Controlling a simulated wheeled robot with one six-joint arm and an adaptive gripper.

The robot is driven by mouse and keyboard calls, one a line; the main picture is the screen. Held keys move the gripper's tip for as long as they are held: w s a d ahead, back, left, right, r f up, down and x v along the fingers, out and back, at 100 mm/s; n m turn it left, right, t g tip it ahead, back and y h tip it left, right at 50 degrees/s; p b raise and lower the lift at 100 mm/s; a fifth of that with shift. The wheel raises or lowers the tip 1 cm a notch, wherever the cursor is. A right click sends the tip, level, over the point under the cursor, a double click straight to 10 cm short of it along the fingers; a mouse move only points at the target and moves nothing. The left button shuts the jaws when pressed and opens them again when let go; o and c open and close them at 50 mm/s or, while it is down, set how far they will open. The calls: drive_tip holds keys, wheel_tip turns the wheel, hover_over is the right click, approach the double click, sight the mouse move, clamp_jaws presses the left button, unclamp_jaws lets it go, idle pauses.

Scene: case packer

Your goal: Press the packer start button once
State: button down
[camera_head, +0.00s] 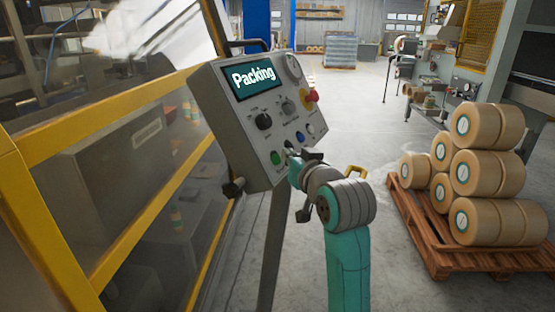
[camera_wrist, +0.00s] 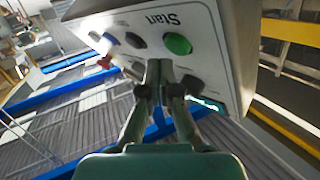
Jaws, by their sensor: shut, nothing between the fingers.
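The packer's grey control box (camera_head: 225,110) stands tilted on a post, with a lit screen (camera_head: 254,79) reading "Packing". The green start button (camera_head: 275,158) is at the lower left of its button row. In the wrist view the green button (camera_wrist: 178,43) sits beside the upside-down word "Start". My gripper (camera_head: 292,156) is shut and empty, in front of the lower edge of the box. In the wrist view my gripper (camera_wrist: 159,66) points at the panel, its tips beside the green button and not covering it. Whether the tips touch the panel I cannot tell.
A yellow-framed machine guard (camera_head: 100,122) stands left. A pallet (camera_head: 455,258) of stacked rolls stands right. Open floor lies behind.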

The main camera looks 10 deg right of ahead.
drive_tip(key=shift+s+d+r, duration=1.3)
drive_tip(key=shift+s+d, duration=0.1)
drive_tip(key=shift+d, duration=0.2)
drive_tip(key=s+f, duration=0.2)
drive_tip(key=f, duration=0.6)
drive_tip(key=s+f, duration=0.3)
drive_tip(key=f, duration=0.6)
drive_tip(key=s+f+m+h, duration=0.1)
drive_tip(key=s+f+h, duration=0.1)
drive_tip(key=s+f, duration=1.2)
drive_tip(key=s+f+g, duration=0.1)
drive_tip(key=s+f, duration=0.3)
drive_tip(key=s, duration=0.4)
drive_tip(key=s+f, duration=0.4)
drive_tip(key=s, duration=0.4)
drive_tip(key=s+a+r+n, duration=0.1)
drive_tip(key=s+r, duration=0.1)
drive_tip(key=s, duration=1.5)
drive_tip(key=shift+r+g, duration=0.3)
